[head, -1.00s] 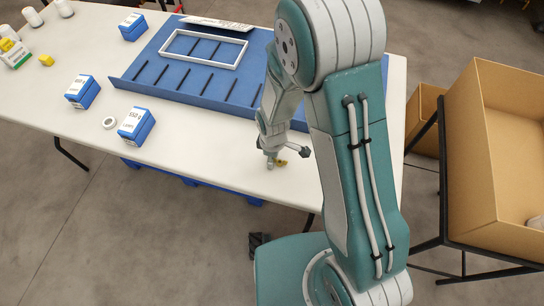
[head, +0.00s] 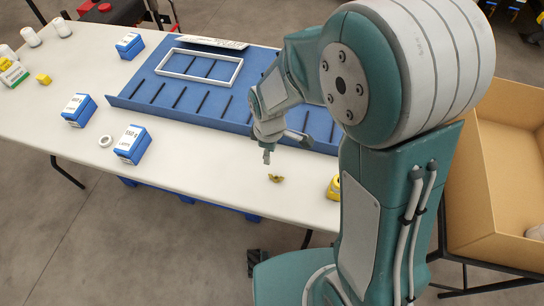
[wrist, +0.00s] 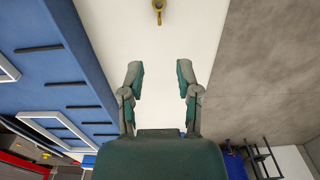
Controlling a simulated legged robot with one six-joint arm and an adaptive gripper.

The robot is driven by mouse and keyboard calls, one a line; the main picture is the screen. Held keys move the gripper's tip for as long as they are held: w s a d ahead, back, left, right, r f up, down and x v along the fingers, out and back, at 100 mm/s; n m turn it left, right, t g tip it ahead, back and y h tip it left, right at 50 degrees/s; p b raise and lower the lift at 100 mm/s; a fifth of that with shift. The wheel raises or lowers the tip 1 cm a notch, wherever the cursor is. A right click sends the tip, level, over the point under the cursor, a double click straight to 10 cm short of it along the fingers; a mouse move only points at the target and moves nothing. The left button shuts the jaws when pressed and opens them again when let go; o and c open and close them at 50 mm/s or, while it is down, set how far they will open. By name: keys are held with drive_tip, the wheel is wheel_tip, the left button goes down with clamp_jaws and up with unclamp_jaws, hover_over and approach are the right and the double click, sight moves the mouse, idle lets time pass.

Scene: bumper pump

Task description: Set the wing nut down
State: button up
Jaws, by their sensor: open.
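A small brass-yellow wing nut (head: 275,178) lies on the white table near its front edge in the head view. It also shows at the top of the wrist view (wrist: 158,8), ahead of the fingers and apart from them. My gripper (head: 267,157) is above the table, just up and left of the wing nut. In the wrist view my gripper (wrist: 162,82) has its two fingers spread wide with nothing between them.
A blue slotted tray (head: 170,95) with a white frame (head: 238,72) lies behind my gripper. A yellow object (head: 334,187) sits beside my arm. A cardboard box (head: 500,180) is at right.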

drive_tip(key=s+d+r+m+t, duration=0.2)
drive_tip(key=s+d+r+m, duration=0.2)
drive_tip(key=r, duration=0.3)
drive_tip(key=s+d+r+m+t, duration=0.1)
drive_tip(key=s+d+r+m, duration=0.3)
drive_tip(key=r, duration=0.3)
drive_tip(key=s+d+r+m+t, duration=0.2)
drive_tip(key=s+d+r+m, duration=0.2)
drive_tip(key=r, duration=0.4)
drive_tip(key=shift+s+d+m+t, duration=0.3)
drive_tip(key=shift+s+m, duration=0.35)
drive_tip(key=shift+m, duration=0.35)
